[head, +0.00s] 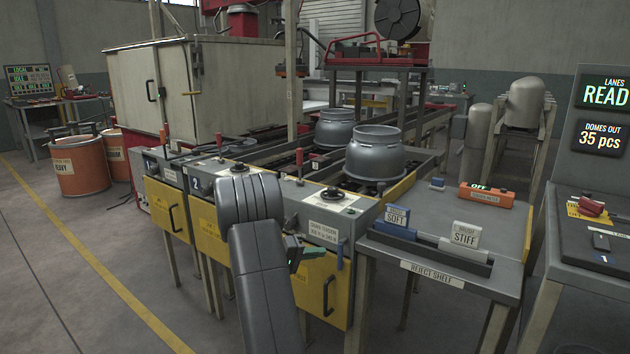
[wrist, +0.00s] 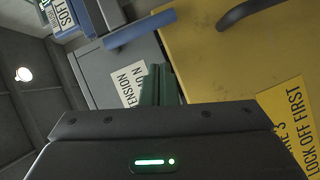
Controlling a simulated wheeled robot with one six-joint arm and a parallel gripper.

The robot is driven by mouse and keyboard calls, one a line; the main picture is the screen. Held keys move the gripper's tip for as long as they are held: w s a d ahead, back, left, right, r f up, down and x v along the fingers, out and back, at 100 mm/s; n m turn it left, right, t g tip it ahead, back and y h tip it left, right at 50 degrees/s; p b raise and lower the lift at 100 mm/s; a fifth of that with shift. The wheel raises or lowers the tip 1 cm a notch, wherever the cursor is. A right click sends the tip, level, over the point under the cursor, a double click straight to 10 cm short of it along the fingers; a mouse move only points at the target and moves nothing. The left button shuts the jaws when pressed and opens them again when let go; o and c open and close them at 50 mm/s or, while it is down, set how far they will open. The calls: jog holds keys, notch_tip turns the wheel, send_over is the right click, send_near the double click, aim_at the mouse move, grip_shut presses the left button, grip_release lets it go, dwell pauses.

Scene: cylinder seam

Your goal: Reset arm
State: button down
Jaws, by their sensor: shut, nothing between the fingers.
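My arm reaches forward in the head view. My gripper (head: 308,252) is low at its end, in front of the yellow door panel of the right lane's console. In the wrist view, the green fingers of my gripper (wrist: 159,88) are together with nothing between them. A blue-handled lever (head: 340,254) hangs just to the right of the fingers in the head view. In the wrist view, a blue bar (wrist: 140,30), probably that handle, lies beyond the fingertips. I cannot tell the exact gap between them.
The yellow door (head: 325,290) has a black handle (head: 327,297). The reject shelf (head: 432,268) stands to the right, holding the SOFT brush (head: 397,217) and STIFF brush (head: 466,235). Two grey domed vessels sit behind, the nearer one (head: 375,153) on the right lane. Open floor lies left.

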jog(key=f+n+h+b, duration=0.1)
jog(key=b, duration=0.1)
jog(key=a+f+n+h+b, duration=0.1)
jog(key=b, duration=0.1)
jog(key=shift+s+f+n, duration=0.15)
jog(key=shift+n, duration=0.15)
jog(key=p+v, duration=0.2)
jog(key=v, duration=0.7)
jog(key=r+x, duration=0.1)
jog(key=x, duration=0.8)
jog(key=a+r+m+y+p, duration=0.3)
jog(key=r+m+y+p, duration=0.3)
jog(key=r+m+p, duration=0.2)
notch_tip(320, 180, up, 2)
jog(key=p, duration=0.4)
jog(key=shift+s+y, duration=0.2)
jog(key=shift+y, duration=0.1)
